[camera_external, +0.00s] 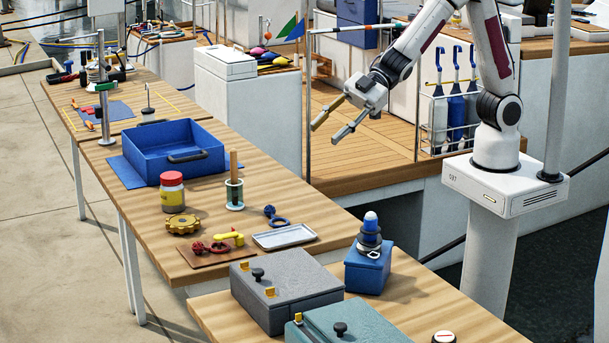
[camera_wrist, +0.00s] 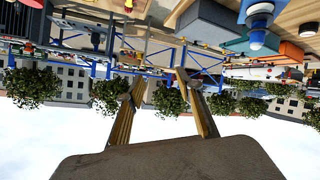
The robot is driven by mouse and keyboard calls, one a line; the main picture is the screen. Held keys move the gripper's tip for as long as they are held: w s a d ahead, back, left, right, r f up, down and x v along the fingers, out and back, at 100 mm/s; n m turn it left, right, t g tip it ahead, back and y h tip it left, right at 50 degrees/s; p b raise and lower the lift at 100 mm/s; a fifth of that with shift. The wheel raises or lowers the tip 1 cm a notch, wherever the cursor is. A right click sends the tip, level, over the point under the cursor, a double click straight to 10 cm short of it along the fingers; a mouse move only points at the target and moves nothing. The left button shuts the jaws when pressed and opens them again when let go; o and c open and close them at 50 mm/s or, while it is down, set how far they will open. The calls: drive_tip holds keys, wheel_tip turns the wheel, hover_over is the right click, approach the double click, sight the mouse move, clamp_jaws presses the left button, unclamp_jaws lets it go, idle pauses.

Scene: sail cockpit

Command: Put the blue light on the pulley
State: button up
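The blue light (camera_external: 370,222), with a blue-and-white top above dark rings, stands upright on a blue box (camera_external: 366,272) at the right end of the tables. It also shows upside down at the top right of the wrist view (camera_wrist: 257,38). I cannot tell for sure which thing is the pulley; the dark rounded part (camera_external: 369,242) directly under the light may be it. My gripper (camera_external: 323,134) is open and empty, high above the deck and well apart from the light. Its two spread fingers show in the wrist view (camera_wrist: 160,80).
A grey case (camera_external: 285,278) and a teal case (camera_external: 355,322) stand near the blue box. The wooden table holds a blue tray (camera_external: 172,141), a red-lidded jar (camera_external: 172,192), a yellow toothed wheel (camera_external: 183,224) and a pale shallow tray (camera_external: 285,237). The air around my gripper is clear.

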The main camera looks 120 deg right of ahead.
drive_tip(key=s+d+r+m+g+h, duration=0.1)
drive_tip(key=s+d+r+m+h, duration=0.15)
drive_tip(key=s, duration=0.55)
drive_tip(key=s+d+r+m+g+h, duration=0.1)
drive_tip(key=s+d+r+m+h, duration=0.2)
drive_tip(key=s, duration=0.5)
drive_tip(key=s+a+f+m+g+y, duration=0.1)
drive_tip(key=s+g, duration=0.1)
drive_tip(key=s, duration=0.8)
drive_tip(key=s+a+f+g+y, duration=0.1)
drive_tip(key=s+f+g, duration=0.1)
drive_tip(key=s, duration=0.9)
drive_tip(key=shift+a+f+m+g, duration=0.2)
drive_tip(key=shift+a+m+g, duration=0.1)
drive_tip(key=shift+m+g, duration=0.1)
